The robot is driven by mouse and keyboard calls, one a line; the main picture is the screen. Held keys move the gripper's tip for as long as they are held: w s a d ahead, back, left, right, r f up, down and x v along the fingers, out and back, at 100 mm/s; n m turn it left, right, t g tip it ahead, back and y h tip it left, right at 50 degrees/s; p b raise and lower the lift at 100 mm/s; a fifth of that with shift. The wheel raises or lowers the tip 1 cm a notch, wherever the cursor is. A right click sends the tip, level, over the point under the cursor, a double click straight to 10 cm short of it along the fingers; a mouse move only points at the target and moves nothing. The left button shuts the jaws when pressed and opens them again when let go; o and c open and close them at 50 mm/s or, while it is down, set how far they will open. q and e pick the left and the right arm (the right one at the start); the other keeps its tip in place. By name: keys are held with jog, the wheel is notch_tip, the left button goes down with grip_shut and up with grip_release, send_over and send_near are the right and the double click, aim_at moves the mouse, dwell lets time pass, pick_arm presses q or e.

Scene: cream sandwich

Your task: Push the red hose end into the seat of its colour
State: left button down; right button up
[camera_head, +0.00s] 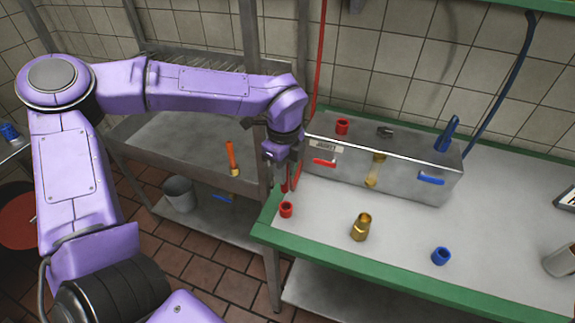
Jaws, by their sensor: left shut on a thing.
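My left gripper (284,170) points down over the near-left corner of the steel table. It is shut on the red hose end (284,187), of which only a short red piece shows below the fingers. A red ring-shaped seat (286,210) sits on the table just below the hose end. I cannot tell whether they touch. The red hose (319,62) hangs from above and passes behind my wrist. A blue seat (441,256) stands at the front right of the table. My right gripper is not in view.
A steel box (405,176) with red and blue levers stands right of the gripper, with a red collar (342,126) on top. A brass fitting (361,226) stands in front. A blue hose (505,85) hangs at the right. The green table edge (330,260) is close.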

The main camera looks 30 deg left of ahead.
aim_at(285, 186)
pick_arm(q)
jog(key=shift+d, duration=0.1)
jog(key=shift+w+f+b, duration=0.2)
jog(key=shift+f+b, duration=0.4)
jog(key=shift+f, duration=0.05)
notch_tip(285, 186, down, 4)
jog(key=b, duration=0.3)
jog(key=shift+s+r, duration=0.15)
jog(key=shift+f+b, duration=0.45)
jog(key=shift+f, duration=0.05)
jog(key=shift+r, duration=0.1)
dwell(0.4)
jog(key=shift+f+b, duration=1.85)
jog(key=shift+f, duration=0.25)
